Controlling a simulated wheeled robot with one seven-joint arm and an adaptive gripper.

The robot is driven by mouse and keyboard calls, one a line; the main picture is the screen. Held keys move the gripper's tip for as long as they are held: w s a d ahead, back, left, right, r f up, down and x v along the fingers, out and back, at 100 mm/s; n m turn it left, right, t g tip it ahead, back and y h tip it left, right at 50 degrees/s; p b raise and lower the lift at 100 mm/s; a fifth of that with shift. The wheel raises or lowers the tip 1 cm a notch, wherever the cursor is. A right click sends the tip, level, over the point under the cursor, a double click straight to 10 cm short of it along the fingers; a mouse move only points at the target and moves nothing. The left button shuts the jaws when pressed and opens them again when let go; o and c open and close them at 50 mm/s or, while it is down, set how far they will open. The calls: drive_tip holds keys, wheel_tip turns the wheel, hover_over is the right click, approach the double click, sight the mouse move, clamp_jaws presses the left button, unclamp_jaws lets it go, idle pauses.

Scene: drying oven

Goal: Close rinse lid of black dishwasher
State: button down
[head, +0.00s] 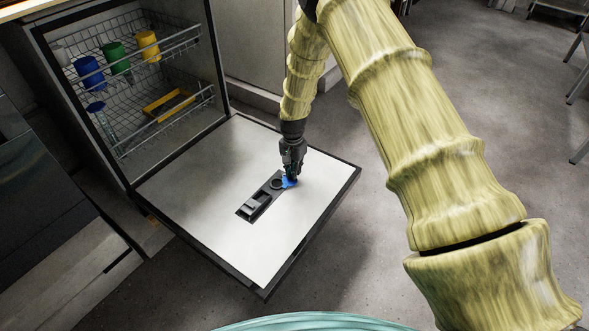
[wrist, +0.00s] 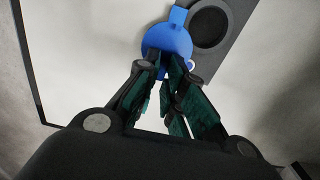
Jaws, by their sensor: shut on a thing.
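The dishwasher (head: 165,200) is open, with its door folded down flat and the white inner face (head: 290,235) up. A dark dispenser panel (head: 256,203) sits in the middle of the door. The blue rinse lid (head: 291,183) stands open beside the round dark rinse opening (head: 276,184). In the wrist view the blue lid (wrist: 168,40) lies left of the round opening (wrist: 209,27). My gripper (head: 290,176) is over the lid, and its fingertips (wrist: 172,62) are shut on the lid's near edge. The fingers hide part of that edge.
A wire rack inside the dishwasher holds a blue cup (head: 89,72), a green cup (head: 116,56) and a yellow cup (head: 148,46). A yellow item (head: 168,104) lies on the lower rack. Open floor (head: 345,255) lies right of the door.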

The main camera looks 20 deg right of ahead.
sight(276, 178)
drive_tip(key=n+p, duration=0.2)
drive_tip(key=shift+w+a+r+p, duration=0.25)
drive_tip(key=shift+w+a+p, duration=0.05)
drive_tip(key=shift+w+a, duration=0.1)
drive_tip(key=shift+w+a+n+p, duration=0.25)
drive_tip(key=shift+a+n+p, duration=0.15)
drive_tip(key=shift+n+p, duration=0.5)
drive_tip(key=n+p, duration=0.1)
drive_tip(key=a+n+p, duration=0.1)
drive_tip(key=n, duration=0.1)
drive_tip(key=a+n, duration=0.1)
drive_tip(key=shift+w+a+f+n+p, duration=0.1)
drive_tip(key=shift+w+f+n+p, duration=0.05)
drive_tip(key=shift+w+n+p, duration=0.25)
drive_tip(key=a+n+p, duration=0.1)
drive_tip(key=n, duration=0.1)
drive_tip(key=a+n+p, duration=0.1)
drive_tip(key=n, duration=0.1)
drive_tip(key=shift+s+a, duration=0.15)
drive_tip(key=shift+a, duration=0.05)
drive_tip(key=shift+s+a+f+n+p, duration=0.15)
drive_tip(key=shift+a+n+p, duration=0.2)
drive_tip(key=shift+n, duration=0.5)
drive_tip(key=shift+s+a+r+n+p, duration=0.1)
drive_tip(key=shift+s+a+n+p, duration=0.15)
drive_tip(key=shift+n, duration=0.55)
drive_tip(key=shift+s+a+f+n+p, duration=0.1)
drive_tip(key=shift+a+n+p, duration=0.25)
drive_tip(key=shift+n, duration=0.5)
